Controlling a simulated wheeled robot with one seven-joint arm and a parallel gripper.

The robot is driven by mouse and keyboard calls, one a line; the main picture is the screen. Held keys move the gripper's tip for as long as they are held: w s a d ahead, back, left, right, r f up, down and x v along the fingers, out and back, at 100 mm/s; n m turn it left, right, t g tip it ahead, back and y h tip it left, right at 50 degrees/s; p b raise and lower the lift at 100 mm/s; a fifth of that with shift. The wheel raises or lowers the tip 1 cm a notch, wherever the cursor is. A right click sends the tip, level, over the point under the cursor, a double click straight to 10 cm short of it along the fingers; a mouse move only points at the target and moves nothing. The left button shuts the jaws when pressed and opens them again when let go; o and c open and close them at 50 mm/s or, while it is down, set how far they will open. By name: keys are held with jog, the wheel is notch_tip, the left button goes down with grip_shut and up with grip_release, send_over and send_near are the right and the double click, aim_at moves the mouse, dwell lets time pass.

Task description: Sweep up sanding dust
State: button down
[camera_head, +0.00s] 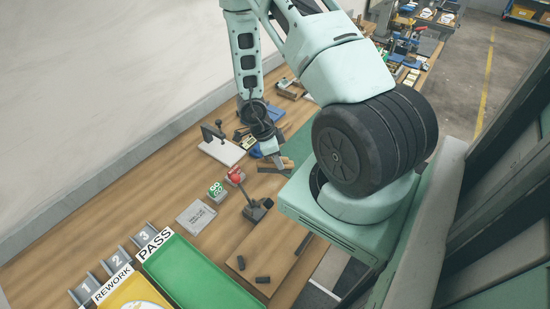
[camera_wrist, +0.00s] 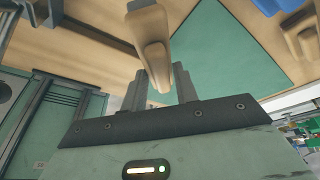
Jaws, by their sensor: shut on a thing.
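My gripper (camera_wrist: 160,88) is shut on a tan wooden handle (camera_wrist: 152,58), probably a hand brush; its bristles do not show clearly. In the head view my gripper (camera_head: 276,156) is low over the workbench (camera_head: 160,190), near its middle. A small tan piece (camera_head: 288,163) beside the fingertips there may be the same handle. I cannot tell whether the held thing touches the bench. No sanding dust can be made out, and part of the bench is hidden behind my arm.
A green mat (camera_wrist: 225,50) shows in the wrist view. A white-based clamp (camera_head: 222,151), a red-handled toggle clamp (camera_head: 257,208) and a grey plate (camera_head: 196,217) stand nearby. The green PASS tray (camera_head: 205,285) and yellow REWORK tray (camera_head: 125,292) lie at the front left. A wall runs along the left.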

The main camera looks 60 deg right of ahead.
jog(key=shift+r+p, duration=1)
jog(key=shift+r, duration=0.4)
jog(key=shift+f, duration=0.1)
jog(key=shift+d, duration=0.15)
jog(key=s+d+r+m+g+h+b, duration=0.1)
jog(key=s+d+m+b, duration=0.1)
jog(key=s+d+b, duration=0.65)
jog(key=s+d+r+m+h+b, duration=0.15)
jog(key=s+d, duration=0.35)
jog(key=d, duration=0.8)
jog(key=shift+m+y, duration=0.35)
jog(key=shift+y, duration=0.1)
jog(key=f, duration=0.9)
jog(key=shift+s+d+f+b, duration=0.2)
jog(key=shift+f+b, duration=0.1)
jog(key=shift+b, duration=0.1)
